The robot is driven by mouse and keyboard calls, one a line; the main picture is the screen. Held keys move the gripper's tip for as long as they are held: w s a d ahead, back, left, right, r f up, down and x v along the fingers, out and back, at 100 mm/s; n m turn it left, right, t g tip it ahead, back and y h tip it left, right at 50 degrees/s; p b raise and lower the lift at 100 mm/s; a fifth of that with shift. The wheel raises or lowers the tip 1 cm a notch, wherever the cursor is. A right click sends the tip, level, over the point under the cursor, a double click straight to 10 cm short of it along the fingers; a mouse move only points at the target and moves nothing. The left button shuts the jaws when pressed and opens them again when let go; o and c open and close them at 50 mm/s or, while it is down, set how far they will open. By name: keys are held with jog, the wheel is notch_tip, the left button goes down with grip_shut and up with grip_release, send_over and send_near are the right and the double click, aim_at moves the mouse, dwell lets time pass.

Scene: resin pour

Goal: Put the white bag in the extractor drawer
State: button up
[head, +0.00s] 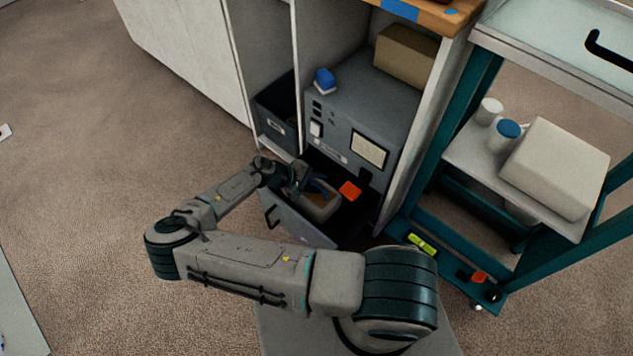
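The extractor (365,110) is a grey cabinet unit with a label and switches on its front. Its drawer (300,222) is pulled open at the bottom and has a dark inside. A whitish object with a brownish top (320,210), which looks like the white bag, is in the drawer area, just below my gripper. My gripper (312,186) is over the left part of the open drawer, at or against this object. The fingers are small, dark and partly hidden, so I cannot tell whether they grip it or whether it rests on the drawer floor.
An orange piece (350,191) shows at the drawer. A blue-and-white item (324,80) and a tan box (405,54) sit on the extractor. A smaller dark bin (278,115) is to the left. A teal-framed cart (455,120) with a white box (556,167) stands close on the right.

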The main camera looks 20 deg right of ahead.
jog(key=shift+r, duration=0.1)
jog(key=shift+r+p, duration=0.25)
jog(key=shift+p, duration=0.05)
jog(key=p+v, duration=0.3)
jog(key=v, duration=0.9)
jog(key=s+d+r+m+y, duration=0.1)
jog(key=s+d+r+y, duration=0.2)
jog(key=s+r, duration=0.3)
jog(key=s+d+r+m+y, duration=0.2)
jog(key=s+r, duration=0.5)
jog(key=r, duration=1)
jog(key=s+d+r+m+y, duration=0.1)
jog(key=s+d+r+y, duration=0.3)
jog(key=s+r, duration=0.3)
notch_tip(320, 180, up, 5)
jog(key=shift+m+t+y, duration=0.3)
jog(key=shift+t+y, duration=0.1)
jog(key=shift+y, duration=0.3)
